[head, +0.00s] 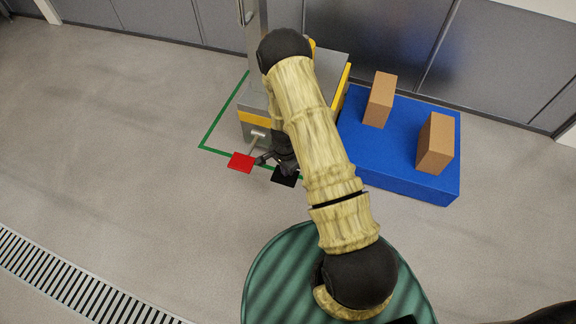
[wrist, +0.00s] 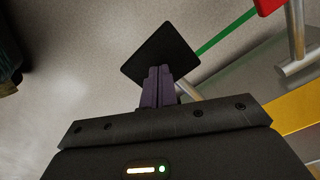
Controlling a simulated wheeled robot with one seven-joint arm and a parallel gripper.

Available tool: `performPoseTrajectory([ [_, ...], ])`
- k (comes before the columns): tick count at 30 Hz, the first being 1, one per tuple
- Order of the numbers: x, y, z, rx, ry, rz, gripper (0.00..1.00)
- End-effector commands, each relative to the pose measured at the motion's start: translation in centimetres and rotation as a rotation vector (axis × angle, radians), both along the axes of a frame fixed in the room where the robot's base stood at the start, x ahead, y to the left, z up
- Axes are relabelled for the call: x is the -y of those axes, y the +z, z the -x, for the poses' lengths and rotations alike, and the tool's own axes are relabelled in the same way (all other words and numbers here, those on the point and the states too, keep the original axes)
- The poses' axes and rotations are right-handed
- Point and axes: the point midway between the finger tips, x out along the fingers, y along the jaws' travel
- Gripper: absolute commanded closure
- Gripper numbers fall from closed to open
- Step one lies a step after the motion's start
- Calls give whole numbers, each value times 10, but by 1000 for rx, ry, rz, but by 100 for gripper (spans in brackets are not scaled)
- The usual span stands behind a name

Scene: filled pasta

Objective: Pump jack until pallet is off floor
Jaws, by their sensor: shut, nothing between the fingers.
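The jack (head: 258,118) is a grey machine with yellow edges, partly hidden behind my arm. A black square pedal (head: 286,180) and a red square pedal (head: 241,162) sit low at its front. In the wrist view the black pedal (wrist: 163,50) lies just beyond the fingertips of my gripper (wrist: 158,72). The fingers are shut and empty; I cannot tell whether they touch the pedal. The red pedal (wrist: 267,5) shows at the top right corner. The blue pallet (head: 410,186) is right of the jack; its underside is hidden, so any gap to the floor cannot be judged.
Two cardboard boxes (head: 380,98) (head: 436,143) stand on the pallet. A green line (head: 222,112) on the floor runs around the jack. Grey wall panels (head: 380,40) close off the back. A floor drain (head: 70,285) lies at the lower left; the left floor is clear.

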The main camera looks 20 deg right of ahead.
Motion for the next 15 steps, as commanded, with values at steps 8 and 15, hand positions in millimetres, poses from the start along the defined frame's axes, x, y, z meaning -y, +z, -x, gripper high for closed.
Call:
performPoseTrajectory([
  [8, 0, -14, 0, 0, 0, 0, 100],
  [15, 1, 5, 0, -1, -1, 0, 100],
])
